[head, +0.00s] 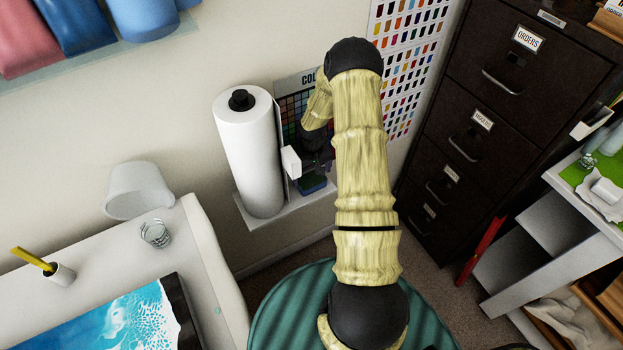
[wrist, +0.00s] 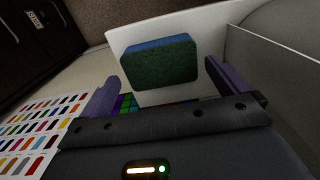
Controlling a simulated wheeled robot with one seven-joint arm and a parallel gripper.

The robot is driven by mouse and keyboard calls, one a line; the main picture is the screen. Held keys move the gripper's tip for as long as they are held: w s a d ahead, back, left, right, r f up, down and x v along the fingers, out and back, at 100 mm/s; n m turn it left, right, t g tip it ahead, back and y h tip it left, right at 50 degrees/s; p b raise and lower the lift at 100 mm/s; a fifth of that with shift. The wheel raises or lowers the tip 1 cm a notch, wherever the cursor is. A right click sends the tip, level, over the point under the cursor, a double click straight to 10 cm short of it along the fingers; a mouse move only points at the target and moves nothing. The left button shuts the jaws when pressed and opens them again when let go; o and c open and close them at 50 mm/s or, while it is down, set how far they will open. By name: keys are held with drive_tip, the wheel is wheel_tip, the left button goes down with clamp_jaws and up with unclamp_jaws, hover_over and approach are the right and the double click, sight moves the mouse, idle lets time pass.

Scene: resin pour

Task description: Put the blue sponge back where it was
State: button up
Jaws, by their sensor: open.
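The blue sponge (head: 312,184) sits on a small white wall shelf (head: 290,208), to the right of the paper towel roll. In the wrist view the sponge (wrist: 160,62) has a blue side and a dark green side and rests against the white shelf surface (wrist: 215,25). My gripper (head: 318,168) is just above the sponge in the head view, partly hidden by my arm. In the wrist view my gripper (wrist: 160,75) has its two purple fingers apart, with the sponge between and beyond their tips. I see no finger closed on it.
The white paper towel roll (head: 249,150) stands close to the left of my gripper. A colour chart (head: 292,105) is on the wall behind. A dark filing cabinet (head: 500,100) stands to the right. A table with a blue resin panel (head: 120,320) is at the lower left.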

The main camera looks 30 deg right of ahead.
sight(312, 179)
wheel_tip(312, 179, up, 8)
drive_tip(key=b, duration=0.1)
drive_tip(key=shift+r, duration=0.25)
drive_tip(key=shift+w, duration=0.1)
idle(0.8)
